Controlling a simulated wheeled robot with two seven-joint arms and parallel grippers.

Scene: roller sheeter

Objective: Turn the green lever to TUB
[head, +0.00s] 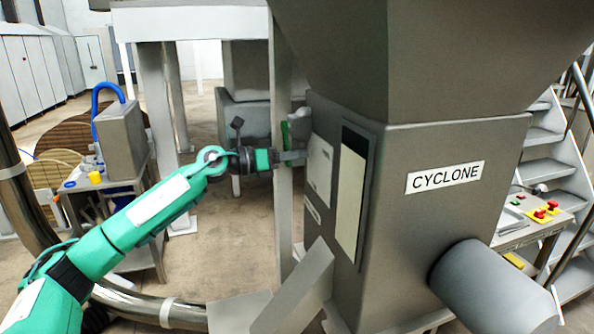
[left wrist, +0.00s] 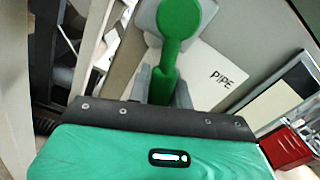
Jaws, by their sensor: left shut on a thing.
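The green lever (left wrist: 170,48) shows in the left wrist view. Its round hub is at the top on a grey plate, and its handle runs down between my left gripper's fingers (left wrist: 163,92). The left gripper is shut on the handle. A pale placard (left wrist: 220,72) beside the lever reads PIPE, and no TUB label is visible. In the head view my left gripper (head: 292,157) reaches the left side of the grey CYCLONE machine (head: 430,230), where only a narrow green piece of the lever (head: 285,133) shows. My right gripper is not in view.
A grey pipe stub (head: 490,285) juts out low at the machine's front. A steel cart (head: 135,205) with a grey box (head: 121,140) stands at the left. A control desk with red buttons (head: 545,212) and stairs are at the right. A grey post (head: 283,215) stands close to the gripper.

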